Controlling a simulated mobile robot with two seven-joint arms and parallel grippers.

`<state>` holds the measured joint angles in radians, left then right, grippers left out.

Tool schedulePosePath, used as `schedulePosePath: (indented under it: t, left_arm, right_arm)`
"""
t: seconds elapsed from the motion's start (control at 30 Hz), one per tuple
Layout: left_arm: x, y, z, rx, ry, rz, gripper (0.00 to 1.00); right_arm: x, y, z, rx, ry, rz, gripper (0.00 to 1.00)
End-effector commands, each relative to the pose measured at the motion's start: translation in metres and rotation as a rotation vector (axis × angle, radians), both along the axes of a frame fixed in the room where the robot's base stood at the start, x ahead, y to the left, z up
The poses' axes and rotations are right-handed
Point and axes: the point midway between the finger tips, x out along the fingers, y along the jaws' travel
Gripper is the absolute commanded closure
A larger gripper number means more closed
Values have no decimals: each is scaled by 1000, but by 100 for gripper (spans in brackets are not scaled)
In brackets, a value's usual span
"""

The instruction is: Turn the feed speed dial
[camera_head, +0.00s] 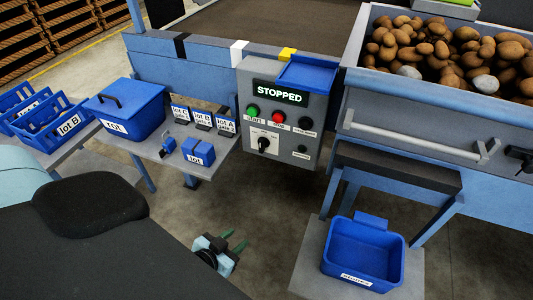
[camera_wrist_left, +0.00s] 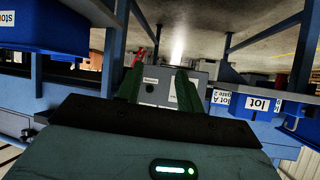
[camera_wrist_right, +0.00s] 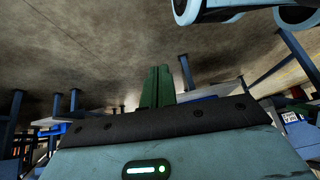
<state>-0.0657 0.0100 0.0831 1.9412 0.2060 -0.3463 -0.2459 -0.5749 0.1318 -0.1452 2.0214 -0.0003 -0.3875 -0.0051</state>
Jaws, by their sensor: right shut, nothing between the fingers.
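A grey control box (camera_head: 312,85) stands at centre, with a "STOPPED" display (camera_head: 280,94), a green button (camera_head: 253,109) and a red button (camera_head: 279,117). A black dial (camera_head: 263,144) sits on a white scale plate at its lower left. I cannot read which knob is the feed speed dial. My left gripper (camera_head: 234,241) is open and empty, low in front of the box and apart from it. The box also shows upside down between its fingers in the left wrist view (camera_wrist_left: 153,89). My right gripper (camera_wrist_right: 157,86) is shut and empty, seen only in the right wrist view.
Two other black knobs (camera_head: 305,123) (camera_head: 301,150) are on the box's right side. A shelf with blue lot boxes (camera_head: 126,104) is to the left. A potato hopper (camera_head: 420,109) and a blue bin (camera_head: 364,250) are to the right. Open floor lies before the box.

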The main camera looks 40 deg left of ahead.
Motion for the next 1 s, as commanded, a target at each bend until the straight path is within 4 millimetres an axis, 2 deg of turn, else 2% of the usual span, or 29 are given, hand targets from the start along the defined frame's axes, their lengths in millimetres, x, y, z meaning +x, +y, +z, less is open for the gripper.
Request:
schedulePosePath:
  t: [0.03,0.2,0.3,0.4,0.5,0.6,0.8,1.0]
  left_arm:
    - [26,11,-11,4,-48,25,63]
    - [104,44,6,11,-224,99,63]
    - [142,63,21,11,-324,142,63]
    - [172,78,37,7,-409,178,63]
    - [191,90,50,2,-473,207,63]
    - [203,97,60,-1,-515,224,63]
    - [210,102,69,-2,-541,236,63]
    - [215,103,69,-4,-541,235,63]
  right_arm:
    - [-4,0,-22,0,13,0,100]
    - [-3,-1,-60,-2,23,1,100]
    - [-2,-1,-81,-4,32,1,100]
    - [2,-2,-98,-7,34,1,100]
    - [7,-3,-109,-8,28,0,100]
    - [11,-3,-114,-8,23,1,100]
    - [16,-2,-116,-8,16,1,100]
    - [15,-2,-116,-6,18,2,100]
